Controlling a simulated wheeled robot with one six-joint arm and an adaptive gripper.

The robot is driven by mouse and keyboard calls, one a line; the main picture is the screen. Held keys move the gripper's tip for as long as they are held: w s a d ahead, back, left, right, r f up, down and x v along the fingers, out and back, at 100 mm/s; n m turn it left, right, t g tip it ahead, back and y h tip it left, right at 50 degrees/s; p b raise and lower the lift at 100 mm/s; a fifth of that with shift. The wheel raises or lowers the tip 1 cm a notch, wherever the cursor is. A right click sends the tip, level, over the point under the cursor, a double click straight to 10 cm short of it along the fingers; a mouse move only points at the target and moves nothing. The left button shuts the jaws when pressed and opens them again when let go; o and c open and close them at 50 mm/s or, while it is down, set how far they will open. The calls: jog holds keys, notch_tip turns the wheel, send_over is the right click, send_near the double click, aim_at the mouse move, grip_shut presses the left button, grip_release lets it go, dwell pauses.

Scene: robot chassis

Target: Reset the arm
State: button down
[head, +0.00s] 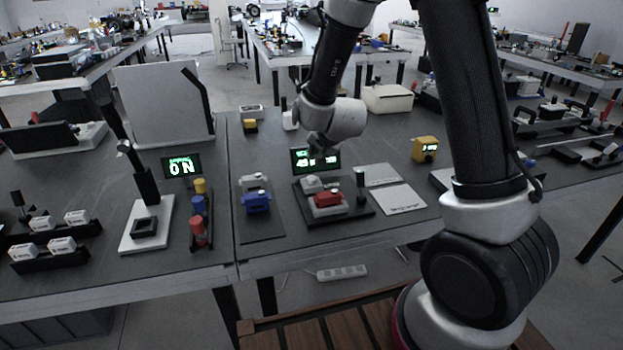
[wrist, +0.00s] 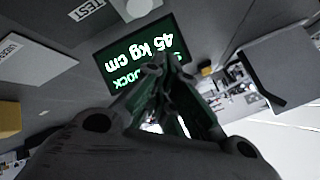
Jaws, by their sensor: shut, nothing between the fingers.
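My arm rises on the right of the head view and bends over the table. My gripper (head: 319,158) hangs over the workbench, in front of a small display with green text (head: 301,160). In the wrist view my gripper (wrist: 165,66) has its fingertips together with nothing between them. The display (wrist: 112,34) shows there close behind the fingertips, with text reading "45 kg cm" upside down. Whether the fingers touch the display cannot be told.
Below my gripper stand a red device (head: 328,200) on a black base and a blue device (head: 257,201). A yellow box (head: 425,149) is to the right. White plates (head: 398,198) lie flat.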

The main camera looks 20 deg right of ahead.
jog(key=s+d+r+n+g, duration=0.2)
jog(key=s+d+r+n, duration=0.3)
jog(key=s+r, duration=0.85)
jog(key=s+d+r+n+g, duration=0.1)
jog(key=s+d+r, duration=0.2)
jog(key=s, duration=0.7)
jog(key=s+d+r+n+g+h, duration=0.1)
jog(key=s+d+r+g, duration=0.1)
jog(key=s+d, duration=0.4)
jog(key=s, duration=0.4)
jog(key=shift+s+r+n, duration=0.35)
jog(key=shift+r+n, duration=0.05)
dwell(0.4)
